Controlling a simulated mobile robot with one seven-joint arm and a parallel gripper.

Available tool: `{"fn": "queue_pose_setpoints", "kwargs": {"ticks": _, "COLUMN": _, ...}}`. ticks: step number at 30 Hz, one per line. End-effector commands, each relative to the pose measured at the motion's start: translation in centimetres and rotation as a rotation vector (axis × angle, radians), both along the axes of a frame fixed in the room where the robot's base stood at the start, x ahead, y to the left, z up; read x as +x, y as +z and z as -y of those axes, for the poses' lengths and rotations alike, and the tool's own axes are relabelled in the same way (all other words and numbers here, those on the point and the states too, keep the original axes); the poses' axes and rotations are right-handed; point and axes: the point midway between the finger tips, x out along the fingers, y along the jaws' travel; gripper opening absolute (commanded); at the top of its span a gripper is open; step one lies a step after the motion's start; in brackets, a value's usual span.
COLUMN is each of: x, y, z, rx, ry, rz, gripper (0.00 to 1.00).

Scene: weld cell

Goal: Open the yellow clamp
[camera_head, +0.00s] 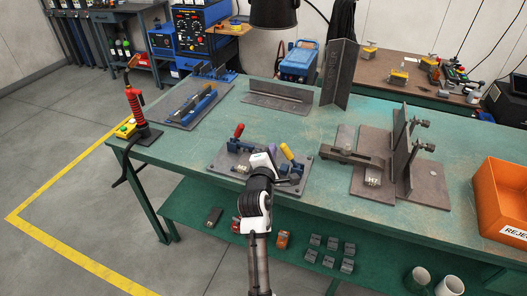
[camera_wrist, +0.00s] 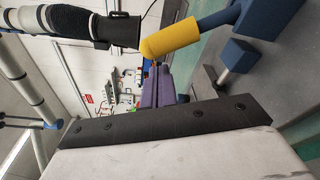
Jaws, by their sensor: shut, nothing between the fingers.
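The yellow clamp's handle (camera_head: 286,151) is on the right side of a grey fixture plate on the green bench. It stands tilted, its tip up and to the left. In the wrist view the yellow grip (camera_wrist: 172,38) sits on a blue lever (camera_wrist: 217,18). My gripper (camera_head: 271,148) is just left of the yellow handle, over the plate. Its purple fingers (camera_wrist: 159,75) are together and empty, close beside the yellow grip. I cannot tell whether they touch it. My gripper's white body hides part of the plate and the clamp's base.
A red-handled clamp (camera_head: 239,131) stands left of my gripper on the same plate. A steel fixture (camera_head: 372,180) with upright plates is to the right. An orange reject bin (camera_head: 499,200) stands at the right edge. A red torch (camera_head: 133,102) is at the left.

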Motion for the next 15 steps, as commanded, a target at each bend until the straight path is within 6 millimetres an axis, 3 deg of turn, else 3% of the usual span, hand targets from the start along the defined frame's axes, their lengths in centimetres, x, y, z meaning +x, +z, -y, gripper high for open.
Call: {"fn": "queue_pose_setpoints", "kwargs": {"ticks": 15, "x": -0.58, "y": 0.41, "z": 0.85, "rx": 0.0, "ry": 0.0, "rz": 0.001, "gripper": 0.0}}
